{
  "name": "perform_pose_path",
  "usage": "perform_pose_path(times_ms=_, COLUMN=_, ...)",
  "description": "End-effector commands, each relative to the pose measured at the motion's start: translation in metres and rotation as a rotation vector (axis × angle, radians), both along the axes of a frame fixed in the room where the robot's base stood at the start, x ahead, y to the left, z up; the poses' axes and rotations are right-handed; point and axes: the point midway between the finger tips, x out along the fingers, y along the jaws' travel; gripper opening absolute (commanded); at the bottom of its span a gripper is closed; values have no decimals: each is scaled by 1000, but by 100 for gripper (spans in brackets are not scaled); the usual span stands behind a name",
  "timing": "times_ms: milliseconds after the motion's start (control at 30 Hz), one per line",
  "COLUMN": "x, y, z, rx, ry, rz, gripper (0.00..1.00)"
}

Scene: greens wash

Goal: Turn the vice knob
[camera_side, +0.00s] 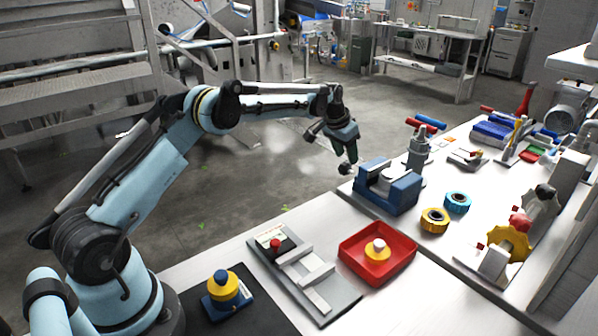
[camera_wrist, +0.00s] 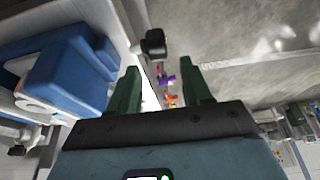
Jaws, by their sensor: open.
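The blue vice (camera_side: 388,190) stands on the white bench near its far left corner, with a grey metal jaw part on top. Its black knob (camera_side: 345,169) sticks out to the left, past the bench edge. My gripper (camera_side: 347,156) points down close to the knob. In the wrist view my gripper (camera_wrist: 160,72) shows two dark green fingers, apart with nothing held. The black knob (camera_wrist: 153,43) appears just beyond the fingertips, between their lines and nearer the left finger. The vice (camera_wrist: 62,82) fills the left side there. Whether a finger touches the knob cannot be told.
A red tray (camera_side: 350,255) with a yellow-and-white piece stands in front of the vice. A yellow ring (camera_side: 434,220) and a blue ring (camera_side: 457,202) lie to its right. A grey post with red and blue handles (camera_side: 418,150) stands behind. Open floor lies to the left.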

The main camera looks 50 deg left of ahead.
Motion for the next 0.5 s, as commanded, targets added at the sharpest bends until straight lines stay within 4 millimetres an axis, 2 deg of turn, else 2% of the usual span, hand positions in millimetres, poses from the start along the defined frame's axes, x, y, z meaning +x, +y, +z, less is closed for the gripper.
perform_pose_path(times_ms=233, x=-14, y=0, z=35, rx=0, ry=1, rz=0, gripper=49)
perform_pose_path(times_ms=500, x=-20, y=0, z=52, rx=0, ry=1, rz=0, gripper=49)
